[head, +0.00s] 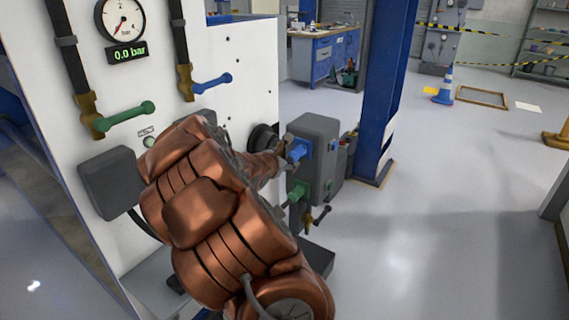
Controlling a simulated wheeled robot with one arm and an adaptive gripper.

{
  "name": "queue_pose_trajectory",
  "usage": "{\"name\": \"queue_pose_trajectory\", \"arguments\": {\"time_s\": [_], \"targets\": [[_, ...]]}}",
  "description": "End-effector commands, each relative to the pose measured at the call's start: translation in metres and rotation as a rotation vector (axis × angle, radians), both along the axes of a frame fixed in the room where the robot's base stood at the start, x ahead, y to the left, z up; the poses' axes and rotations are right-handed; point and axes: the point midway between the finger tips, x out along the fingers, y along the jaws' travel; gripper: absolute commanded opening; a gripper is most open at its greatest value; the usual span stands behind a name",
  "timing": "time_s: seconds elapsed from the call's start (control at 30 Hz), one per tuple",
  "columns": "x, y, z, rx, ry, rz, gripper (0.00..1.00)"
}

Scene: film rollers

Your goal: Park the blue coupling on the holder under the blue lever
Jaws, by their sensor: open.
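The blue lever (212,83) sits on a vertical pipe on the white panel (245,70). A blue coupling (300,148) is at the left face of a grey box (318,140) to the right of the panel. My gripper (291,151) is at the blue coupling with its fingers open; whether they touch it is too small to tell. A dark round fitting (262,137) on the panel, below and right of the blue lever, may be the holder; my copper-coloured arm covers part of that area.
A green lever (125,117) and a gauge reading 0.0 bar (124,20) are on the panel. A green fitting (297,193) sits low on the grey box. A blue column (385,90) stands behind the box.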

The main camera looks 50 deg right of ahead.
Motion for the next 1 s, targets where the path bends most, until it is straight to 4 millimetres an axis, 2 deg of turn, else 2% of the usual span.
{"name": "queue_pose_trajectory", "arguments": {"time_s": [0.17, 0.6, 0.8, 1.0], "targets": [[0.002, -0.011, -0.006, 0.002, 0.008, 0.003, 0.7], [0.012, -0.058, -0.022, 0.001, 0.005, 0.003, 0.7], [0.015, -0.068, -0.027, 0.0, 0.005, 0.005, 0.7], [0.015, -0.071, -0.028, -0.001, 0.005, 0.004, 0.7]]}}
